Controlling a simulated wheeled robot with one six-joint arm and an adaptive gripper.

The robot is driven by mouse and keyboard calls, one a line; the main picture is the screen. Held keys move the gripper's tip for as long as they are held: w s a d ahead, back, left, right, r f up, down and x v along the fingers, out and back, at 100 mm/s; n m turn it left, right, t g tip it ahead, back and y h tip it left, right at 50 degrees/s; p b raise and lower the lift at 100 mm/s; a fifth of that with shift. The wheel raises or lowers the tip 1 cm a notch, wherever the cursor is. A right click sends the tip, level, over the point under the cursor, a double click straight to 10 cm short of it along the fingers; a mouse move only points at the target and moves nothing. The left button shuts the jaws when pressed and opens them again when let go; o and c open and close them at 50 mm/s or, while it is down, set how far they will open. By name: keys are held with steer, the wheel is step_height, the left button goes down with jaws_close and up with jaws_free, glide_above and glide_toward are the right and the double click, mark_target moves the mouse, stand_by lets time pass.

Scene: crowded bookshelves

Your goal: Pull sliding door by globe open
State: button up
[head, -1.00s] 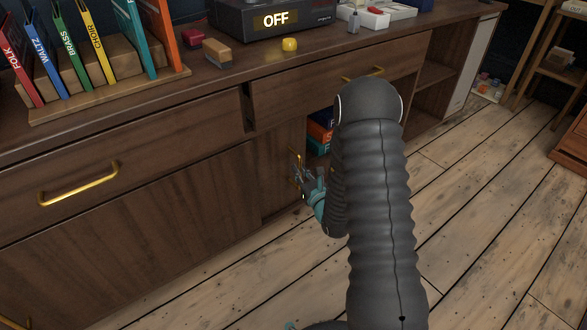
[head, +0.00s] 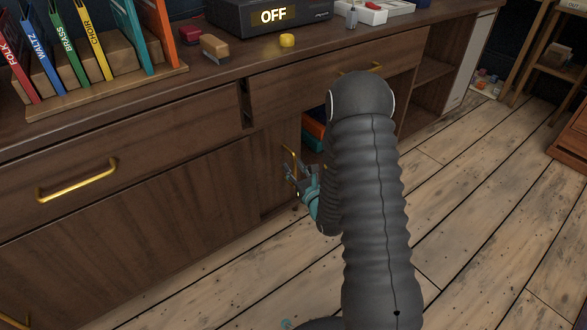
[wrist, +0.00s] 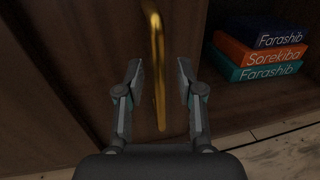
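The sliding door (head: 275,185) is a dark wood panel low in the cabinet, with a vertical gold handle (head: 288,160). In the wrist view the handle (wrist: 156,95) stands between the two fingers of my gripper (wrist: 160,72). The fingers are open, with a visible gap on each side of the handle. In the head view my gripper (head: 298,178) is at the handle, partly hidden by my arm. To the right of the door's edge the compartment is open. No globe shows in any view.
Stacked books (wrist: 262,52) lie inside the open compartment, right of the handle. A drawer (head: 340,75) with a gold handle sits above. A wider drawer front (head: 120,150) is to the left. The wood floor (head: 480,210) to the right is clear.

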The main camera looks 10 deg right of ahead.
steer(key=v, duration=1.1)
steer(key=shift+s, duration=0.4)
steer(key=shift+f, duration=0.15)
